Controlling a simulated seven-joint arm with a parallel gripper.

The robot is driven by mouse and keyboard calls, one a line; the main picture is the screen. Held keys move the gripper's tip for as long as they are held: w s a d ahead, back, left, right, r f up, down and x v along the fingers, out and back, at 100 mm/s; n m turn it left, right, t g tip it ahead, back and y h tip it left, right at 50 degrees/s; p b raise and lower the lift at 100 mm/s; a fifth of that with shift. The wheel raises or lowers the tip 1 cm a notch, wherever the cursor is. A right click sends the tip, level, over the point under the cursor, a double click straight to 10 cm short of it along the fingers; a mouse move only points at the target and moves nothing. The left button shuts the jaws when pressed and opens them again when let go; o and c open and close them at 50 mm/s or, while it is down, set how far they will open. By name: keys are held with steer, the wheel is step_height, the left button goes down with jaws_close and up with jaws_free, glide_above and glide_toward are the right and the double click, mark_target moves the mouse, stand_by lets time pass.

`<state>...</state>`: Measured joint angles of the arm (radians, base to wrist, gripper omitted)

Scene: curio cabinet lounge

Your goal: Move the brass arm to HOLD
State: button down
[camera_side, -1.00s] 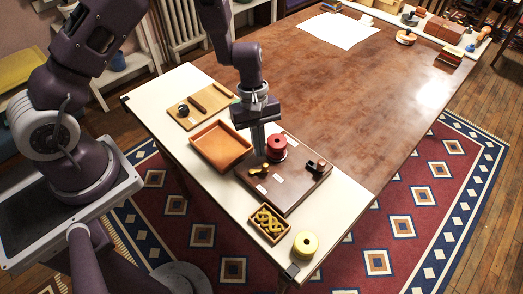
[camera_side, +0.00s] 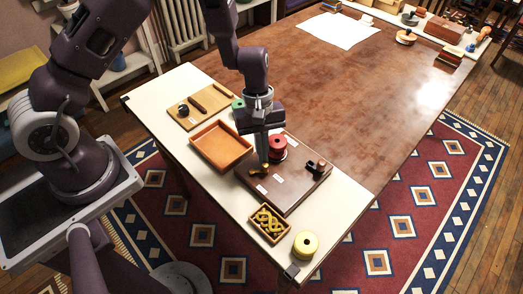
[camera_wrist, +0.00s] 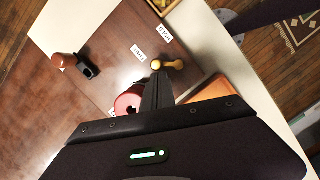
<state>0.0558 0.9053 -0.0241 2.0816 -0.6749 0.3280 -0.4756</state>
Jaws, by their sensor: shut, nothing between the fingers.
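The brass arm (camera_wrist: 169,65) is a small yellow piece with rounded ends on a dark brown board (camera_side: 292,197). In the side view the brass arm (camera_side: 256,171) is partly hidden by my gripper. Two white labels lie near it. One (camera_wrist: 165,33), close to the board edge, seems to read HOLD; the other (camera_wrist: 137,52) is harder to read. The brass arm points at neither label squarely. My gripper (camera_side: 263,160) points down, shut and empty, its tips close beside the brass arm's inner end. The fingers (camera_wrist: 157,82) also show in the wrist view; contact cannot be told.
A red spool (camera_side: 278,148) stands close behind my fingers. A dark block (camera_side: 316,167) sits on the board's right. An orange tray (camera_side: 221,147) lies left, a box of yellow knotwork (camera_side: 268,224) in front, and a yellow spool (camera_side: 305,245) at the front corner.

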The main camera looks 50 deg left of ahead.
mark_target(266, 167)
steer(key=shift+d+m, duration=0.15)
steer(key=shift+m, duration=0.35)
steer(key=m, duration=0.2)
steer(key=d+m, duration=0.1)
steer(key=m, duration=0.1)
steer(key=shift+s+d+g+y, duration=0.15)
steer(key=shift+g+y, duration=0.25)
steer(key=m, duration=0.1)
steer(key=d+m, duration=0.1)
steer(key=m, duration=0.1)
steer(key=s+m+y, duration=0.1)
steer(key=shift+d+m+g, duration=0.15)
steer(key=shift+m+g, duration=0.15)
steer(key=shift+m, duration=0.1)
steer(key=shift+a, duration=0.8)
steer(key=v, duration=0.7)
